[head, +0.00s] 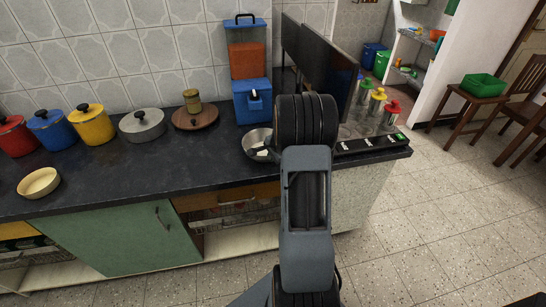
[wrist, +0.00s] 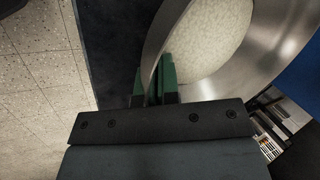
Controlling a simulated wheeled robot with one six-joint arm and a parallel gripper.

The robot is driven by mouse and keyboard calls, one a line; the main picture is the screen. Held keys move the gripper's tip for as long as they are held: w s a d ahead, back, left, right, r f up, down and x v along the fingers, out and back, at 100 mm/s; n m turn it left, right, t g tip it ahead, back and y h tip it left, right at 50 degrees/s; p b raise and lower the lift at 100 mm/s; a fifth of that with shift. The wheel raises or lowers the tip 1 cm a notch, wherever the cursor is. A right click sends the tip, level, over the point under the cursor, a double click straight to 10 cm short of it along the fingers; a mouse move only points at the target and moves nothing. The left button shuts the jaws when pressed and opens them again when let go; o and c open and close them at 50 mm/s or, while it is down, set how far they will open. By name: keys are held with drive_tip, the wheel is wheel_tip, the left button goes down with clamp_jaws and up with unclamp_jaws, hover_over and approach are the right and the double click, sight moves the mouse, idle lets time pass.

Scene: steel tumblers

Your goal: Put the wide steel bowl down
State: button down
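The wide steel bowl (head: 257,141) shows at the counter's right part in the head view, partly hidden behind my arm. In the wrist view the bowl (wrist: 285,55) fills the upper right, with a shiny wall and a pale speckled area inside. My gripper (wrist: 154,86) has its two green fingers on either side of the bowl's near wall, close together, pinching the rim. In the head view my fingertips are hidden by the arm. I cannot tell whether the bowl's base touches the counter.
The dark counter (head: 130,178) has clear room left of the bowl. A blue and orange dispenser (head: 252,98) stands behind it. A black power strip (head: 367,143) and colourful-topped tumblers are right.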

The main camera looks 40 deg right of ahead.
drive_tip(key=shift+f, duration=0.1)
drive_tip(key=c, duration=1.4)
unclamp_jaws()
drive_tip(key=shift+o, duration=0.2)
